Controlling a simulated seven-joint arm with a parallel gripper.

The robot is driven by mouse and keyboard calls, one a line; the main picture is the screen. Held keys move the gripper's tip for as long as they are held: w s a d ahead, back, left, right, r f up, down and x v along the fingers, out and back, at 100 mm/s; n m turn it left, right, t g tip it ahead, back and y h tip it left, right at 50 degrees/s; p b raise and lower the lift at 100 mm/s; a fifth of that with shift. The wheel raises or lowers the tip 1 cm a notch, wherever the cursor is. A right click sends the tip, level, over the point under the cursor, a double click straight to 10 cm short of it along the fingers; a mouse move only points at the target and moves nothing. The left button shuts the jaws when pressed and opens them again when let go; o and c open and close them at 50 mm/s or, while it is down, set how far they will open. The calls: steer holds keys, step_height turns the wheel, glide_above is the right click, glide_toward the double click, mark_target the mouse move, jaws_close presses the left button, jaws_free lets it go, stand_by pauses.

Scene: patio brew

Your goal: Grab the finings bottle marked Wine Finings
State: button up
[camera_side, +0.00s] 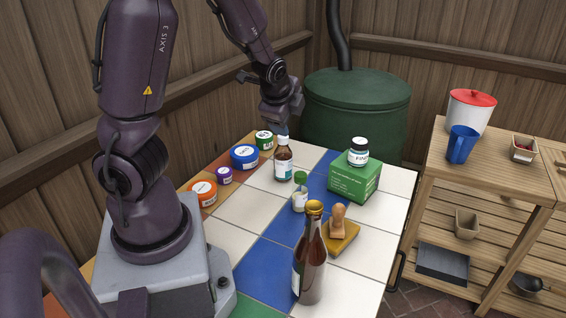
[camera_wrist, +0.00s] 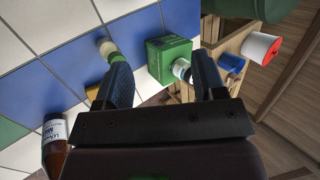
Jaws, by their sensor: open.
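A small brown bottle (camera_side: 283,165) stands below my gripper. A green-capped vial (camera_side: 300,193), a stamp (camera_side: 338,223) and a tall brown bottle (camera_side: 311,262) stand nearer the camera. Several lidded tubs, one blue (camera_side: 244,157), line the left edge. A shelf (camera_side: 490,180) stands right.

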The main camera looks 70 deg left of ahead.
steer(key=s+a+r+m+y, duration=0.1)
steer(key=a+r+m+y, duration=0.25)
steer(key=a, duration=0.25)
step_height(320, 180, up, 15)
steer(key=m+t+y, duration=0.5)
steer(key=m+y, duration=0.2)
steer(key=m, duration=0.5)
glide_above(281, 142)
steer(key=d, duration=0.2)
steer(key=shift+h, duration=0.25)
steer(key=f, duration=2.9)
steer(key=shift+s+a+f, duration=0.35)
steer(key=shift+f, duration=0.05)
steer(key=shift+w+a+f, duration=0.1)
steer(key=shift+a+f, duration=0.05)
steer(key=shift+f, duration=0.1)
steer(key=shift+x, duration=2.25)
steer(key=shift+r, duration=0.1)
jaws_close()
